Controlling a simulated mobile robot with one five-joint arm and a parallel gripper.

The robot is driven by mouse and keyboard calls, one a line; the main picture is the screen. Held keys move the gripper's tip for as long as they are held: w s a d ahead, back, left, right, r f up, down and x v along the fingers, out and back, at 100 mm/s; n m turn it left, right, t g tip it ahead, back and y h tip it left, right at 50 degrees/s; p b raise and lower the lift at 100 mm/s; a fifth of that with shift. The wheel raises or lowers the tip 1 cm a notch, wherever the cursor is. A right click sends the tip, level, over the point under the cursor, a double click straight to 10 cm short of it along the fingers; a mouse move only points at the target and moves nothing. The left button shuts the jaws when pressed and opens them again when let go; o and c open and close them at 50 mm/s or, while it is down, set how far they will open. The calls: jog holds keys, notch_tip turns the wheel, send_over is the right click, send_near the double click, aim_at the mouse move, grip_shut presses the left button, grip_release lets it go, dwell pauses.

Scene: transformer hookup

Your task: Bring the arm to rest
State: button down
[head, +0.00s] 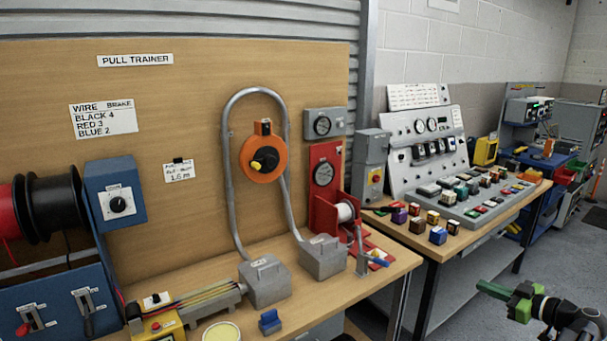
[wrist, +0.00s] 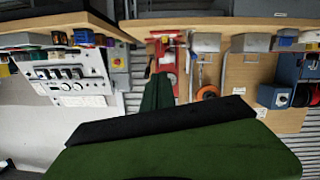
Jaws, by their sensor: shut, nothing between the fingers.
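My gripper (head: 498,291), with green fingers and a black wrist, is at the lower right of the head view. It is held in the air over the grey floor, in front of the workbench with the control panel. Its fingers are shut and empty and point left. In the wrist view my gripper (wrist: 160,92) fills the lower middle as green and black shapes. That view shows the benches upside down, and nothing touches the fingers.
The pull trainer bench (head: 395,270) carries a bent grey conduit (head: 228,180), grey boxes and a red winch frame (head: 325,180). The sloped control panel (head: 425,140) stands behind, with several small coloured blocks before it. Floor (head: 575,240) at right is clear.

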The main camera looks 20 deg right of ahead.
jog(key=w+a+f+m+g+y+p, duration=0.1)
jog(key=w+a+f+g, duration=0.2)
jog(key=w+a, duration=0.5)
jog(key=w+a+f+g+y+p, duration=0.1)
jog(key=w+a+f+g+p, duration=0.15)
jog(key=a, duration=1.05)
jog(key=w+a+f+m+g+y+p, duration=0.1)
jog(key=w+a+f+g, duration=0.25)
jog(key=w+a, duration=0.5)
jog(key=s+a+m+g+h+p, duration=0.1)
jog(key=s+a+g+h, duration=0.1)
jog(key=a, duration=1.2)
jog(key=s+a+f+m+g+h+p, duration=0.1)
jog(key=s+a+g+h+p, duration=0.1)
jog(key=a, duration=1.1)
jog(key=shift+a+f+g+h, duration=0.2)
jog(key=shift+a+g+h, duration=0.2)
jog(key=shift+g+h, duration=0.5)
